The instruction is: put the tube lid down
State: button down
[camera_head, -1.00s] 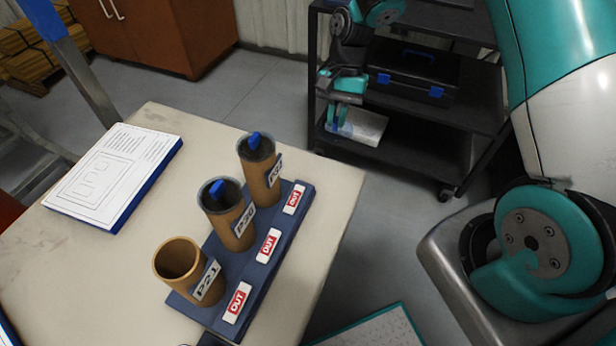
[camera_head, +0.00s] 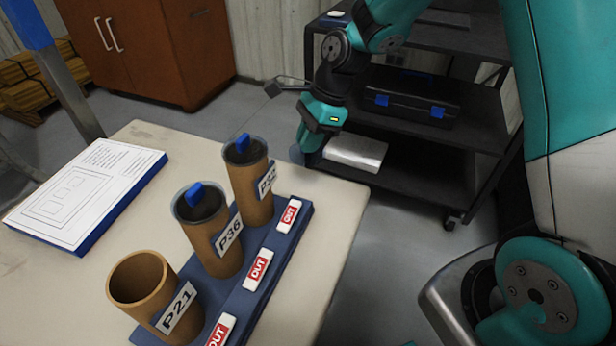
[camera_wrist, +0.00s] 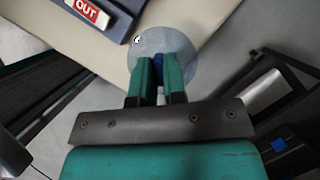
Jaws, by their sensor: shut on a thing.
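My gripper (camera_head: 305,138) is shut on the blue tab of a round, greyish tube lid (camera_wrist: 150,42). In the wrist view the fingers (camera_wrist: 159,75) pinch the tab and partly hide it. The lid shows only as a small, edge-on piece (camera_head: 296,154) in the head view, near the table's far right corner. The tube P21 (camera_head: 150,295) stands open at the front of the blue rack. Tube P36 (camera_head: 212,240) and the rear tube (camera_head: 248,195) carry lids with blue tabs.
The blue rack (camera_head: 284,254) bears several red-and-white OUT tags. A white-and-blue printed board (camera_head: 85,190) lies on the left of the table (camera_head: 318,215). The tabletop's far right corner is bare. A black shelf cart (camera_head: 440,170) holding a dark case (camera_head: 415,98) stands behind.

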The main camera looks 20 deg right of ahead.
notch_tip(320, 180, down, 9)
jog(key=shift+f+b, duration=0.2)
jog(key=shift+b, duration=0.2)
jog(key=shift+f, duration=0.15)
jog(key=c, duration=1.2)
grip_release()
